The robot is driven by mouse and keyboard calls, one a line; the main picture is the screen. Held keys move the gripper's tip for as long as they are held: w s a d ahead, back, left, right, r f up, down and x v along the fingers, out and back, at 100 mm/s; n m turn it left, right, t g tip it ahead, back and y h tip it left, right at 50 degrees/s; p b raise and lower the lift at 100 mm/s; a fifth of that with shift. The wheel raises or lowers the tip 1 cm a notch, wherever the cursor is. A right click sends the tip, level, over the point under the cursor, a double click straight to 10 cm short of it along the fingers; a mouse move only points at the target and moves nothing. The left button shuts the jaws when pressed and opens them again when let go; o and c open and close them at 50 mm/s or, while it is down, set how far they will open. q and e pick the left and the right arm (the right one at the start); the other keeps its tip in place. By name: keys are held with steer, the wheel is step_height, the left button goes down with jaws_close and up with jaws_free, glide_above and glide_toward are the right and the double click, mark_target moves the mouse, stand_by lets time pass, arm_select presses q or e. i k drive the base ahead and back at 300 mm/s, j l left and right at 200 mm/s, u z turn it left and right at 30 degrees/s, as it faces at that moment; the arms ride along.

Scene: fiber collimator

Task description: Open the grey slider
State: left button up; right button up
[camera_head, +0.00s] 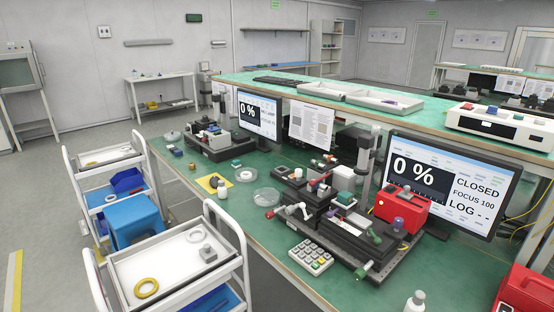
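A black optical bench (350,235) with stages and red, white and green knobs stands on the green worktable (240,205). A grey post (364,158) rises behind it. A red box (403,208) sits at its right. A monitor (447,180) behind it reads "0 %", "CLOSED", "FOCUS 100" and "LOG" with dashes. I cannot tell with certainty which small part is the grey slider; the bench parts are small and partly hide one another. Neither of my grippers shows in the head view.
A keypad (311,257) lies in front of the bench, with a white bottle (415,301) to its right. A second bench (212,135) and monitor (260,115) stand farther left. White carts (182,262) stand at the near left. A red case (524,291) is at the lower right.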

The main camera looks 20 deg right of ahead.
mark_target(404, 193)
steer(key=z, duration=1.4)
